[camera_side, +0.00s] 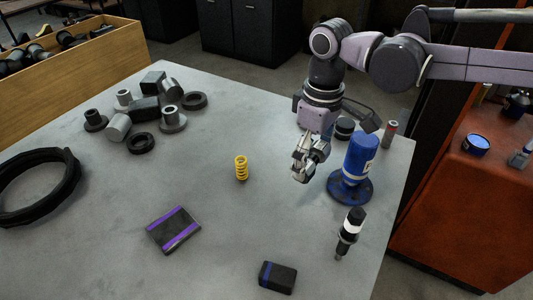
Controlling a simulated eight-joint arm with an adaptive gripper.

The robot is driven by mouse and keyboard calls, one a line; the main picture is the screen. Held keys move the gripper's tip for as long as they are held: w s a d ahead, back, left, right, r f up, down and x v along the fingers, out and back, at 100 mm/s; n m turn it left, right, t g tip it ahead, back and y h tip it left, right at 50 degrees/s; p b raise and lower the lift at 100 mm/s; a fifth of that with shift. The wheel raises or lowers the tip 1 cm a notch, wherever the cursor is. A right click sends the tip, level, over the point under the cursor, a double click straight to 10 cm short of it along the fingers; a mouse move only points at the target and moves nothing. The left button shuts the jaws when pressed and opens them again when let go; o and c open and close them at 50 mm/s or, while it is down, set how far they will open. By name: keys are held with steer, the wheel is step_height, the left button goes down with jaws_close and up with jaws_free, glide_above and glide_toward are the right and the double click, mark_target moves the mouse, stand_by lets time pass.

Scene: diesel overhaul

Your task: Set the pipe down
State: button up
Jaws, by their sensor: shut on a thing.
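My gripper (301,176) hangs fingers-down over the right part of the grey workbench (215,235), just left of a blue bottle. It is shut on a small grey metallic piece, which seems to be the pipe. The fingers hide most of this piece, so its outline and tilt are hard to tell. I cannot tell whether it touches the bench top.
The blue bottle (361,155) stands on a blue disc (349,188) close right of my gripper. A black-and-white injector-like part (349,232), yellow spring (241,168), purple-striped box (174,230) and dark box (277,278) lie around. Grey parts (118,127) cluster left; the middle is clear.

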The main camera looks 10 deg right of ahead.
steer(key=shift+s+d+f+m, duration=0.1)
steer(key=shift+s+d+m, duration=0.05)
steer(key=shift+s+m, duration=0.3)
steer(key=s+d+r+m, duration=0.1)
steer(key=s+d+m, duration=0.35)
steer(key=d, duration=0.25)
steer(key=s+d+r+m, duration=0.1)
steer(key=s+d+m, duration=0.35)
steer(key=d, duration=0.35)
steer(key=shift+n, duration=0.95)
steer(key=w+d+f, duration=0.3)
steer(key=d, duration=0.1)
steer(key=w+d+f, duration=0.3)
steer(key=w+d, duration=0.1)
steer(key=w+d+f, duration=0.3)
steer(key=w+d, duration=0.1)
steer(key=shift+d+f, duration=0.1)
steer(key=shift+f, duration=0.15)
steer(key=shift+w+d+f, duration=0.1)
steer(key=shift+d+f, duration=0.35)
